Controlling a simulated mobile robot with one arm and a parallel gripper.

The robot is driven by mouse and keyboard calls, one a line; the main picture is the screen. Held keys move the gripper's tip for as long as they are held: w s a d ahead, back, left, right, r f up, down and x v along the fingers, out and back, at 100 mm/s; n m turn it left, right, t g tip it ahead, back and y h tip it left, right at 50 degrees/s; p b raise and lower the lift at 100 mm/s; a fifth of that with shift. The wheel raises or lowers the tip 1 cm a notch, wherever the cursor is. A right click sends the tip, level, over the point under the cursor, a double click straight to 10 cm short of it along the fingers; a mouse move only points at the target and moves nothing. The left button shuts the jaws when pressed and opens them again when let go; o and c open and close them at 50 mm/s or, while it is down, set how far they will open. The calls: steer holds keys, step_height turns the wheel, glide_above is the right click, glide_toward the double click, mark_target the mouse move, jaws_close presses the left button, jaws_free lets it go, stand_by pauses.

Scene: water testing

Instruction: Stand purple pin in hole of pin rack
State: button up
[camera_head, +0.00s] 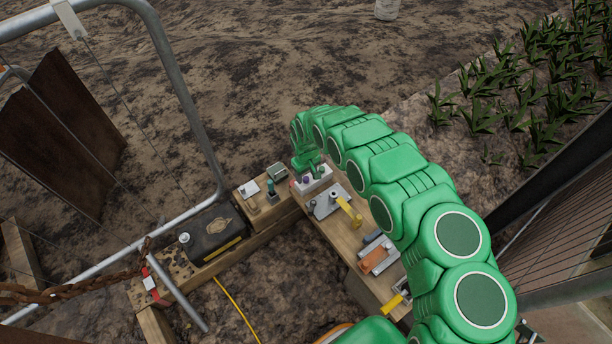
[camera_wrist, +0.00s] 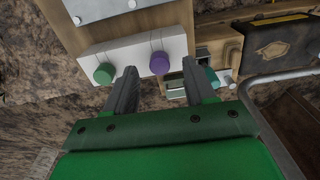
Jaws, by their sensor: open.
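The purple pin (camera_wrist: 160,63) shows its round head at the white block of the pin rack (camera_wrist: 125,52). A green pin (camera_wrist: 104,73) is at the same block, to its left in the wrist view. My gripper (camera_wrist: 161,70) is open, its two fingers on either side of the purple head, with gaps on both sides. The left finger lies between the two heads. The pins' shafts are hidden, so I cannot tell how deep they sit. In the head view my gripper (camera_head: 308,166) is above the white rack (camera_head: 320,181) at the bench's far end.
A grey plate with a yellow handle (camera_head: 346,208) and an orange block (camera_head: 372,259) lie along the wooden bench (camera_head: 338,236). A black case (camera_head: 213,233) stands to the left, near a metal tube fence (camera_head: 184,92). A teal-topped item (camera_wrist: 209,76) is close beside the right finger.

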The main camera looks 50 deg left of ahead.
mark_target(306, 178)
steer(key=shift+r, duration=3.05)
